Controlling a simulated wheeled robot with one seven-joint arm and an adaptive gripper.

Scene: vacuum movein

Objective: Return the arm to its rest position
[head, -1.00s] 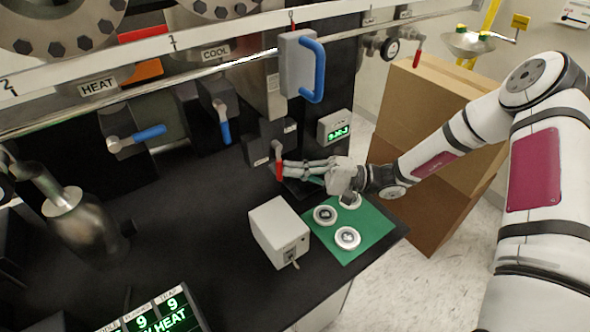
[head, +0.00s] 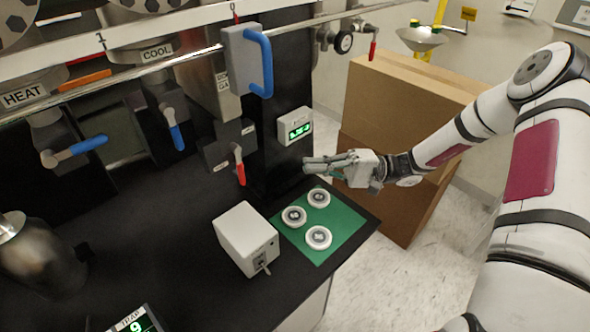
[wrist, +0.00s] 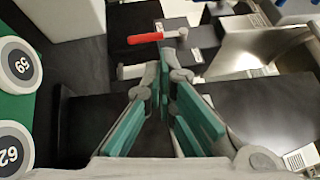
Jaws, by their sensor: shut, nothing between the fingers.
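My gripper (head: 312,165) is shut and empty. It hangs in the air above the far edge of the green mat (head: 345,222), pointing left toward the panel. In the wrist view its teal-padded fingers (wrist: 165,95) come together at the tips. My arm reaches in from the right side of the head view, bent at the elbow. The red-handled valve (head: 240,165) is left of the fingertips with a clear gap, and its red handle hangs down. The red handle also shows ahead of the fingers in the wrist view (wrist: 146,38).
Several white round discs (head: 319,237) lie on the mat. A grey switch box (head: 245,240) stands left of it on the black bench (head: 180,270). Cardboard boxes (head: 400,110) stand behind my forearm. Blue-handled valves (head: 88,145) and a small green display (head: 295,127) are at the panel.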

